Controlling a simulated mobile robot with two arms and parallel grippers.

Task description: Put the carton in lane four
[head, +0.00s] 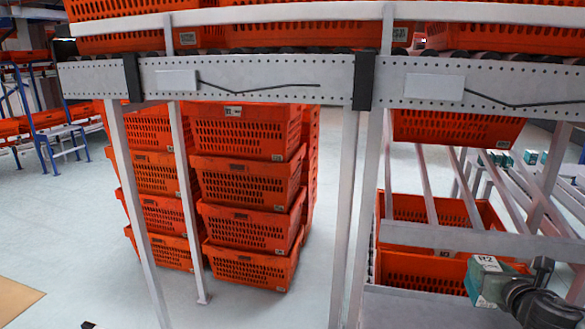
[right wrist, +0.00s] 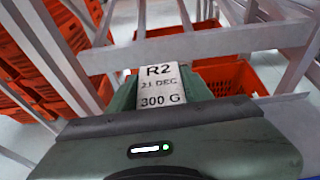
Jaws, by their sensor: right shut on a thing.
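The carton (head: 486,281) is a small green box with a white label, at the lower right of the head view. In the right wrist view the carton (right wrist: 162,90) has a label reading R2, 21 DEC, 300 G. My right gripper (head: 505,291) is shut on it and holds it in front of the rack. The gripper body (right wrist: 160,140) hides the carton's near end. The grey rack (head: 480,239) at the right has sloping rails that form lanes. I see no lane numbers, so I cannot tell which is lane four. My left gripper is not in view.
Orange totes (head: 420,207) stand behind and under the rack's rails, close to the carton. Small teal boxes (head: 500,157) sit at the rack's far side. Stacked totes (head: 245,180) and a grey conveyor frame (head: 240,75) fill the middle. Open floor (head: 60,220) lies left.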

